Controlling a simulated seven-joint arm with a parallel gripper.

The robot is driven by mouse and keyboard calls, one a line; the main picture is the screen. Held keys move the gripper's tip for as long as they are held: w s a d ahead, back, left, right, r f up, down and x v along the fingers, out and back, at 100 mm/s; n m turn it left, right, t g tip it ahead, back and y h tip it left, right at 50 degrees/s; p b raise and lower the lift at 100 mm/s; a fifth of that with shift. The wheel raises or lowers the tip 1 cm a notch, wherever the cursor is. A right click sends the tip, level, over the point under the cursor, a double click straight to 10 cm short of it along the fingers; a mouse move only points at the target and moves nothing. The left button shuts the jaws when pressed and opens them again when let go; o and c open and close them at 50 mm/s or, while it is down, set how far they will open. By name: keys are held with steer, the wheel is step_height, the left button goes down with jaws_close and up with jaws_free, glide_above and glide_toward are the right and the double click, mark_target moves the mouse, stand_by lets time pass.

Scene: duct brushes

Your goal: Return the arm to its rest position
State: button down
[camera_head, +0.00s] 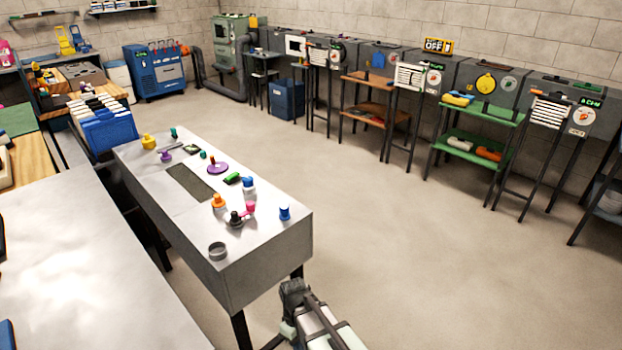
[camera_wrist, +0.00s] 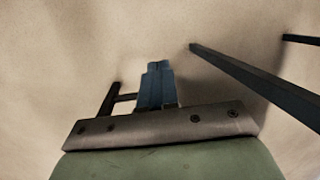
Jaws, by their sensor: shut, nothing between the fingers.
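My gripper (camera_head: 293,287) shows at the bottom middle of the head view, beside the front end of the grey duct bench (camera_head: 260,262) and lower than its top. It looks apart from the bench, over the bare floor. In the wrist view my gripper (camera_wrist: 158,66) has its fingers together, with nothing between them. The rest of my arm runs out of the bottom of the head view.
Small coloured items, such as a grey ring (camera_head: 217,251), a blue knob (camera_head: 285,213) and a purple disc (camera_head: 217,167), stand on the bench. Dark legs (camera_wrist: 250,75) cross the wrist view at right. A pale table (camera_head: 80,260) lies left. The floor (camera_head: 420,265) at right is clear.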

steer(key=s+d+f+m+g, duration=0.2)
steer(key=s+d+f+m, duration=0.3)
steer(key=s+d+f, duration=0.4)
steer(key=s+d+f+m+g, duration=0.2)
steer(key=s+d+f+m, duration=0.3)
steer(key=s+d+f, duration=0.4)
steer(key=s+d, duration=0.2)
steer(key=s, duration=0.4)
steer(key=shift+s+d+y, duration=0.3)
steer(key=shift+s+d, duration=0.05)
steer(key=shift+s, duration=0.05)
